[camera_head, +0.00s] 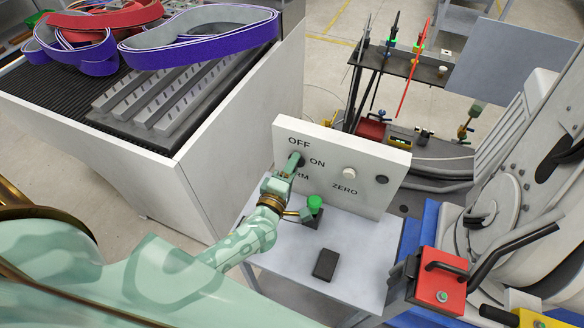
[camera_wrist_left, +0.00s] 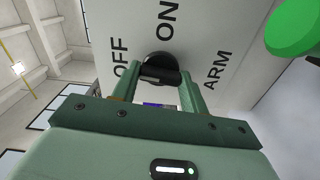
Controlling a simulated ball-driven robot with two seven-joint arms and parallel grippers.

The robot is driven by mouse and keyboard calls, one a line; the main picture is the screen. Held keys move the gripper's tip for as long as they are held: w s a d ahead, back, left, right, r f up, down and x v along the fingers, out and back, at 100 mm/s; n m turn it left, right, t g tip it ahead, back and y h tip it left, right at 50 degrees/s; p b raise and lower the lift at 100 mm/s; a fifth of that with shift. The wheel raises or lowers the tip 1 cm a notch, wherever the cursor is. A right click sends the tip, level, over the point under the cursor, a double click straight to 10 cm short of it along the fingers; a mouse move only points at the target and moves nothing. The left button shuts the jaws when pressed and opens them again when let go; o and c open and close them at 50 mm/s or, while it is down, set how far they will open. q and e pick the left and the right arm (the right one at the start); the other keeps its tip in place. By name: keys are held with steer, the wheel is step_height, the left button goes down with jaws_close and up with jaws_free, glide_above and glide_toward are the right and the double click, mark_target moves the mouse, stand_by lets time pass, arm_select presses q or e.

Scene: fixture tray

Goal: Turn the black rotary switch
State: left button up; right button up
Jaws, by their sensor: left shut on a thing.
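The black rotary switch (camera_head: 299,161) sits on an upright white panel (camera_head: 350,160), among the labels OFF, ON and ARM. In the left wrist view the switch (camera_wrist_left: 158,66) is a round black knob with a bar handle. My left gripper (camera_head: 294,166) is at the panel, its fingers on either side of the handle. In the wrist view the left gripper (camera_wrist_left: 160,84) is shut on that handle. The knob is partly hidden by the fingers in the head view. The right gripper is not in view.
A green button (camera_head: 315,203) stands close beside my left wrist. A white knob (camera_head: 349,173) marked ZERO and a dark round fitting (camera_head: 381,179) are farther right on the panel. A black block (camera_head: 326,264) lies on the grey table (camera_head: 362,262). A white cabinet (camera_head: 238,130) stands at left.

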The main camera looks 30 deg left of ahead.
arm_select(q)
steer(key=shift+n, duration=0.6)
steer(key=o, duration=1)
steer(key=s, duration=1.1)
steer(key=s+b, duration=0.1)
steer(key=s, duration=0.4)
steer(key=shift+s+d, duration=0.15)
steer(key=shift+d, duration=0.25)
